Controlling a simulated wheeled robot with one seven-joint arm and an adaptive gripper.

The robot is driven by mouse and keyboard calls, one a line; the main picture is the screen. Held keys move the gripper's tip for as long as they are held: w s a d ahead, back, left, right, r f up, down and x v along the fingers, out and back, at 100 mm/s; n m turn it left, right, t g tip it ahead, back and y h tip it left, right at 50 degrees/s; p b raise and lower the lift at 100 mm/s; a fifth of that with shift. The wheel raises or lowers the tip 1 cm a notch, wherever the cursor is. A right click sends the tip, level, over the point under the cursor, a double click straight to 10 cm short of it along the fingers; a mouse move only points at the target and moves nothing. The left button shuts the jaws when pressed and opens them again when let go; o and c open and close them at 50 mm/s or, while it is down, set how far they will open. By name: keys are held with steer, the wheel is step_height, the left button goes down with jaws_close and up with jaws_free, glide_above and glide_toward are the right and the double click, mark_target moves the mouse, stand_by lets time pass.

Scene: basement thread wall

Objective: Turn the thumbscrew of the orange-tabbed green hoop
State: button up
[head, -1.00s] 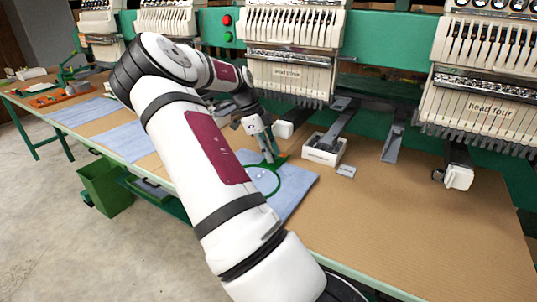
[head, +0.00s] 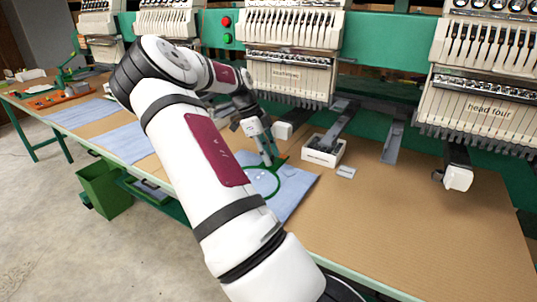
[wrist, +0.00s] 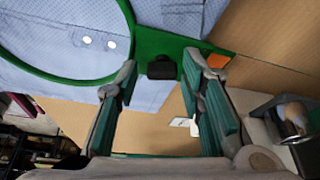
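The green hoop (wrist: 128,42) lies on a blue cloth (wrist: 152,98), with an orange tab (wrist: 217,61) at the end of its green bracket. Its dark thumbscrew (wrist: 162,67) stands at the bracket, in the wrist view's upper middle. My gripper (wrist: 160,80) is open, one finger on each side of the thumbscrew, with gaps visible on both sides. In the head view my gripper (head: 269,160) points down at the hoop's far edge, and the hoop (head: 264,182) is partly hidden behind my arm. The thumbscrew is hidden there.
A white box (head: 323,151) with dark parts stands right of the hoop, with a small white card (head: 346,172) in front. Embroidery heads (head: 290,60) line the back above the table. The brown table (head: 420,220) is clear at the right.

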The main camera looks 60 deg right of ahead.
steer(key=d+v, duration=0.1)
steer(key=v, duration=0.7)
steer(key=shift+a, duration=0.45)
